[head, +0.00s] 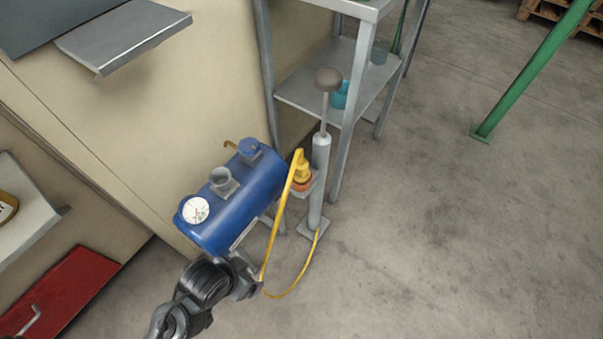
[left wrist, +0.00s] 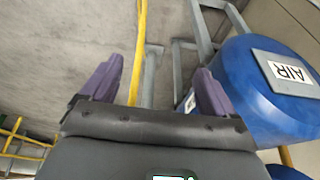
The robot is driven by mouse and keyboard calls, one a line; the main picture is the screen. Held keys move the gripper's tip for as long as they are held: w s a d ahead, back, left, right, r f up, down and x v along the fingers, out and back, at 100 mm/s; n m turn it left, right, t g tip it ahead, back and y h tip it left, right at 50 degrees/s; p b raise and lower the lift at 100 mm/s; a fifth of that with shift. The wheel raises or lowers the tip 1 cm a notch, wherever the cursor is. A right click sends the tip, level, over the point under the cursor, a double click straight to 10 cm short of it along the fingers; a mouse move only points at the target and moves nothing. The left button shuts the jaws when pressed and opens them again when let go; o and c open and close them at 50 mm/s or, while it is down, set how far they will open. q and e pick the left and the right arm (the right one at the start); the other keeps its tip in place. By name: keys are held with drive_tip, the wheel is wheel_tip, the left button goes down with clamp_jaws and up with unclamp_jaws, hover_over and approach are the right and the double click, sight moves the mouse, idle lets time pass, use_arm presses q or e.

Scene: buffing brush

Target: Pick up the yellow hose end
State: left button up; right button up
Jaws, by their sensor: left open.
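My left gripper (head: 258,288) is low, in front of the blue tank (head: 235,203), well below the hose end and close to the hanging hose. In the left wrist view my left gripper (left wrist: 155,85) is open, with the hose (left wrist: 140,40) visible between its purple fingers, nearer the left one. The hose end is not clear there.
The blue tank, with a gauge (head: 196,210), stands left of the pump; in the left wrist view the tank (left wrist: 262,90) is close to the right finger. A metal shelf (head: 345,95) stands behind.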

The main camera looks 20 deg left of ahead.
use_arm(q)
drive_tip(key=shift+c, duration=0.5)
drive_tip(key=c, duration=0.4)
drive_tip(key=shift+o, duration=0.2)
